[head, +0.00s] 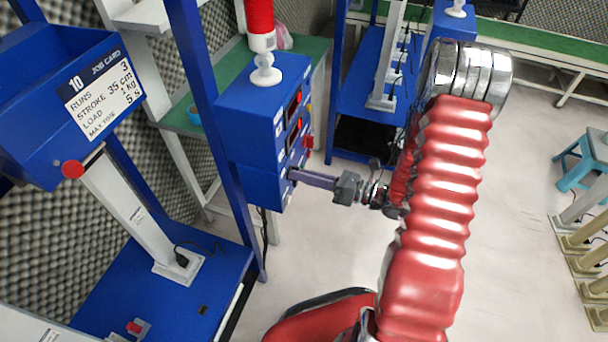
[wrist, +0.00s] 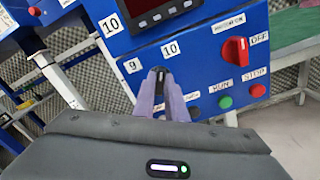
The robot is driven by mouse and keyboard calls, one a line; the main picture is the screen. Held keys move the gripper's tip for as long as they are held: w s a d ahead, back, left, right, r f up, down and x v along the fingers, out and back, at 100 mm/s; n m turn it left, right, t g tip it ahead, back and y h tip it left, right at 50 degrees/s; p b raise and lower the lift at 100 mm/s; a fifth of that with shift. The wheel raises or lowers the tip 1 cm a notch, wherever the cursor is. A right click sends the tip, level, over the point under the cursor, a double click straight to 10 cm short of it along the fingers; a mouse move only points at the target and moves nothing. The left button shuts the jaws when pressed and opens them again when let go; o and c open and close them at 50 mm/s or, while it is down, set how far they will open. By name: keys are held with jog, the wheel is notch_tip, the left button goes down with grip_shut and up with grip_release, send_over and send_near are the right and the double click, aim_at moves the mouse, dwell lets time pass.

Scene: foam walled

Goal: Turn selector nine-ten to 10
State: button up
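Selector nine-ten (wrist: 159,71) is a small dark knob on the front of a blue control box (wrist: 205,60). A "9" label sits to its left and a "10" label to its upper right. My gripper's purple fingers (wrist: 160,82) lie on both sides of the knob, close together, and look shut on it. They hide much of it, and I cannot tell which number it points to. In the head view my gripper (head: 291,174) reaches the lower front of the box (head: 252,125); the knob is hidden there.
Right of the selector are a red rotary switch (wrist: 235,50) near "OFF", a green RUN button (wrist: 225,102) and a red STOP button (wrist: 258,90). A display (wrist: 160,14) sits above. A blue post (head: 205,100) stands left of the box. Open floor lies below.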

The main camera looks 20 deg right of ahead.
jog(key=o, duration=0.5)
jog(key=shift+c, duration=0.2)
jog(key=shift+d, duration=0.1)
jog(key=v, duration=1.3)
jog(key=shift+s+d, duration=0.25)
jog(key=shift+s, duration=0.05)
